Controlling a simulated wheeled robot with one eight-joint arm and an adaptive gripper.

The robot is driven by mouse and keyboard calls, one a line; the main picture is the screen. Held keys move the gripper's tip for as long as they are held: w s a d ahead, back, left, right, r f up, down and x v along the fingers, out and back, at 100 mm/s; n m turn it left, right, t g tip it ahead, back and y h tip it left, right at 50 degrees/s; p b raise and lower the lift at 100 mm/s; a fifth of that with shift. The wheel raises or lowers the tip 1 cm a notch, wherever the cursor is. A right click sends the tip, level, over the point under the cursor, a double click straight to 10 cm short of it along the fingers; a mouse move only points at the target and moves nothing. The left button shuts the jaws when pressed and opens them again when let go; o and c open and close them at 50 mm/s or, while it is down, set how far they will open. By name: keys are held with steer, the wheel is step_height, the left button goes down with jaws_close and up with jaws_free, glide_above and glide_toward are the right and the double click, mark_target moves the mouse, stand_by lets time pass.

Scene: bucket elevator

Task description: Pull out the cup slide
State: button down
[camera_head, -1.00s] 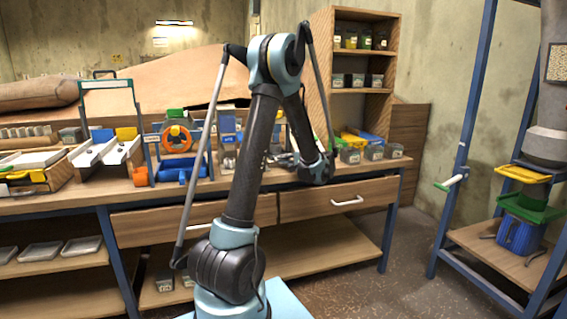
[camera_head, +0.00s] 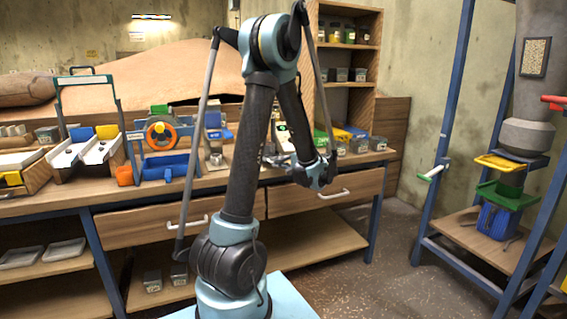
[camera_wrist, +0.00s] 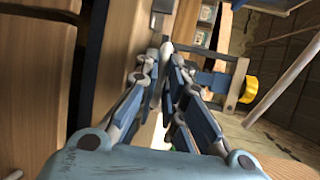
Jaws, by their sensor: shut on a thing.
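My gripper (camera_wrist: 166,55) is shut on a small pale rounded piece (camera_wrist: 166,47), which shows between its fingertips in the wrist view. I cannot tell for sure whether this piece belongs to the cup slide; the fingers hide most of it. In the head view my arm reaches down to the front part of the workbench, above the right drawer (camera_head: 322,193). There the gripper's fingertips are too small and covered to make out.
The workbench holds a frame with white chutes (camera_head: 82,152), an orange ring device (camera_head: 161,135) and a wooden shelf (camera_head: 345,85) with small bins. A blue-framed tower (camera_head: 446,140) with yellow and green trays stands at right. Floor lies open between bench and tower.

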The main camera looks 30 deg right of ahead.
steer(key=shift+s, duration=0.1)
steer(key=c, duration=1.7)
jaws_free()
steer(key=shift+s, duration=0.1)
steer(key=v, duration=1.1)
steer(key=shift+s+d, duration=0.1)
steer(key=shift+s, duration=0.2)
